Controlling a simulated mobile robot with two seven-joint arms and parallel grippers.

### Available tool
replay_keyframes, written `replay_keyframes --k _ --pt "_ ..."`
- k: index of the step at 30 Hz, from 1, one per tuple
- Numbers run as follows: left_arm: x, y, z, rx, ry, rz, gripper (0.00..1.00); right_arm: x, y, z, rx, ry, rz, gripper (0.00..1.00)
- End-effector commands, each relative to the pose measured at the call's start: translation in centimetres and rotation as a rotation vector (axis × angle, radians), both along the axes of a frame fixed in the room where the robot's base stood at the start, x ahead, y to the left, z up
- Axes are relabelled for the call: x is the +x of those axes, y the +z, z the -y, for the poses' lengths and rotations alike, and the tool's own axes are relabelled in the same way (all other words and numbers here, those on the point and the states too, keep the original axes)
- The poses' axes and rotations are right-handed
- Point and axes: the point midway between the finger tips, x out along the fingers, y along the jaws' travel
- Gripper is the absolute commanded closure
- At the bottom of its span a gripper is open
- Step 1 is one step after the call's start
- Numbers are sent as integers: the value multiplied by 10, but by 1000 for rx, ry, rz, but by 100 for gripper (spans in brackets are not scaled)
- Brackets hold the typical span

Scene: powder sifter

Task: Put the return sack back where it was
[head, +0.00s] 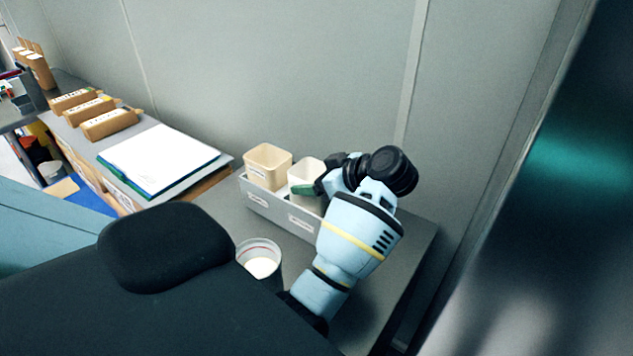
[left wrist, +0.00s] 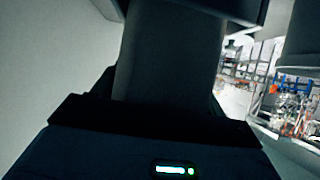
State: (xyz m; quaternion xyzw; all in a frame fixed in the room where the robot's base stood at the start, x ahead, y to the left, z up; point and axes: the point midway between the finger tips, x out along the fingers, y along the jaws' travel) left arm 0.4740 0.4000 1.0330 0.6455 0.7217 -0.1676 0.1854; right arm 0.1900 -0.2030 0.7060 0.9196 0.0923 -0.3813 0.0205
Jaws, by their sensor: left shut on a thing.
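A white open-topped sack (head: 304,173) stands in the right part of a grey two-place holder (head: 258,203) in the head view. A cream sack (head: 268,167) with a small label stands in the left part. I cannot read the labels, so I cannot tell which is the return sack. My left gripper (head: 318,187) is shut at the white sack's right side, with a green piece across its front. The sack looks upright; its base is hidden by the holder wall. The left wrist view shows mostly dark shapes, with no clear sack. My right gripper is not in view.
A grey cup with white powder (head: 262,266) stands in front of the holder, near my arm. A white sheet on a board (head: 160,158) and several brown packets (head: 108,122) lie on the left counter. A wall rises behind. Bare tabletop (head: 416,237) shows at right.

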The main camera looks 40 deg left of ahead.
Motion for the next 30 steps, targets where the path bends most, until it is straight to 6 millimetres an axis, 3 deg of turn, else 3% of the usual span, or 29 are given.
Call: replay_keyframes --k 3,16,17,18,21,30 --pt "0 -10 0 0 -1 0 68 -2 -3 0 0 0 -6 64" --pt "0 -13 0 -1 -1 2 68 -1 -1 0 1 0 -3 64" --pt "0 -13 0 -1 -1 3 26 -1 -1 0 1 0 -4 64" --pt "0 -13 0 -1 -1 3 20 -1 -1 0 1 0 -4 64" --pt "0 -13 0 -1 0 2 7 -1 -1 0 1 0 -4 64" --pt "0 -12 0 -1 0 4 6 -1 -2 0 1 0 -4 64"
